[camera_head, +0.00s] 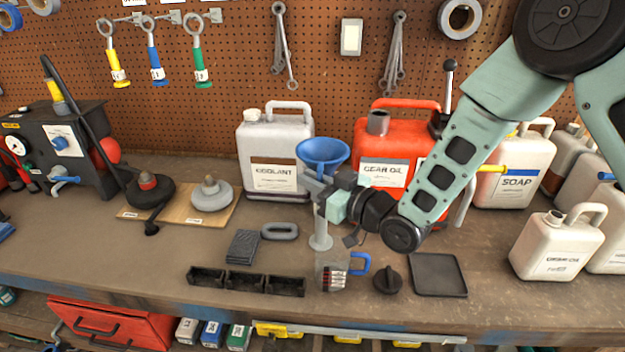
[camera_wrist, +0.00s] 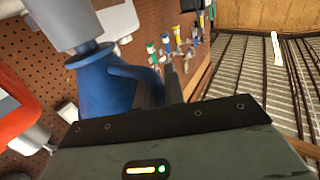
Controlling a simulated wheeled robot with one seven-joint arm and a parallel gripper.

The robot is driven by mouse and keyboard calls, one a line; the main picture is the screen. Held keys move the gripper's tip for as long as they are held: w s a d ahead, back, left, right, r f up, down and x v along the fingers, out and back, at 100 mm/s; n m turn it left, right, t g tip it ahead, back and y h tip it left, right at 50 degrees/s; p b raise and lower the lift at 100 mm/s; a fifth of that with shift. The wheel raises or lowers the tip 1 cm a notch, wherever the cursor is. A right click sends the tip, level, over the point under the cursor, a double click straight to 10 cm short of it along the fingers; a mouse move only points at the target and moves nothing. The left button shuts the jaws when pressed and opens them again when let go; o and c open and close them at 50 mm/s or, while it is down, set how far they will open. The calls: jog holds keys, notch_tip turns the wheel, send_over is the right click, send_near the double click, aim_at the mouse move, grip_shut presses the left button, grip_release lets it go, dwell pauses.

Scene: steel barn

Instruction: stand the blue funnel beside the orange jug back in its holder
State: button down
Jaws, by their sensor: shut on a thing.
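The blue funnel (camera_head: 323,152) is upright, mouth up, in front of the gap between the white coolant jug and the orange jug (camera_head: 418,133) marked gear oil. My gripper (camera_head: 320,187) is shut on it just below the bowl. A grey tube (camera_head: 320,232) shows below the jaws; I cannot tell whether it is the spout or a separate part. In the wrist view the funnel's blue part (camera_wrist: 105,82) meets a grey cylinder (camera_wrist: 62,20), close to my gripper (camera_wrist: 150,88). I cannot make out the holder with certainty.
A grey mug (camera_head: 331,271) with a blue handle stands below the funnel. A black three-part tray (camera_head: 245,282), black knob (camera_head: 388,280) and dark flat tray (camera_head: 438,275) lie nearby. The coolant jug (camera_head: 275,150) stands behind left. The bench's left front is fairly clear.

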jog(key=shift+f+b, duration=0.5)
jog(key=shift+f, duration=0.1)
jog(key=c, duration=1.4)
grip_release()
jog(key=v, duration=1.7)
jog(key=shift+d+p, duration=0.2)
jog(key=shift+p, duration=0.15)
